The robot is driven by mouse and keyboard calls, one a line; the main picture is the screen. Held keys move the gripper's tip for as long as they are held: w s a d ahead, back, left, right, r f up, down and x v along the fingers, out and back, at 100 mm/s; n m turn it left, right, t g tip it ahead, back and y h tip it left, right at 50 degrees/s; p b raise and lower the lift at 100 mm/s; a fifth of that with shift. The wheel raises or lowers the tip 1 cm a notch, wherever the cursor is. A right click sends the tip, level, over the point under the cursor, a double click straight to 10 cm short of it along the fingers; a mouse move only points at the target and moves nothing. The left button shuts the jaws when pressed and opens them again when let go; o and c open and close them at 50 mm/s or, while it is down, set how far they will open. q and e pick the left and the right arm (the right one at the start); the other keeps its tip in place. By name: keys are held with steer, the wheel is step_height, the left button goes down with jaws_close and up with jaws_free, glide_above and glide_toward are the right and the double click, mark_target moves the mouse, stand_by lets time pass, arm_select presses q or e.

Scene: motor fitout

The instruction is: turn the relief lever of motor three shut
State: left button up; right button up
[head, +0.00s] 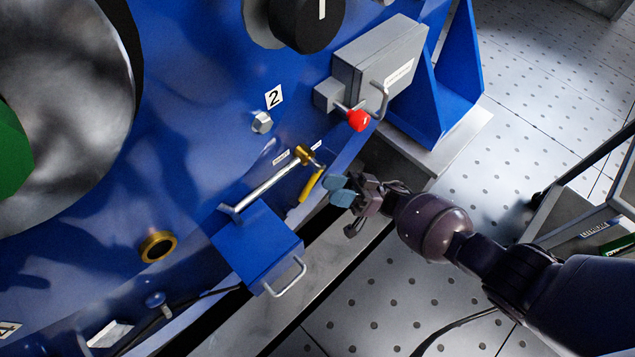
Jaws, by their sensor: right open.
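A yellow lever (311,186) hangs from a brass valve (305,154) on the blue motor housing (195,110). The lever points down and slightly left. Small white labels (281,157) sit beside the valve, too small to read surely. My right gripper (338,190) is just to the right of the lever, its blue-grey fingertips pointing at it. It is open and empty, and appears apart from the lever. No motor number three is readable. My left gripper is not in view.
A steel pipe (266,189) runs from the valve to a blue box (258,250) with a handle. A red knob (357,120) and a grey box (380,62) are above the gripper. A cart (580,225) stands at right. Dotted floor (465,180) is open between.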

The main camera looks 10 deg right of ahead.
steer(key=shift+v, duration=2.25)
steer(key=shift+c, duration=0.3)
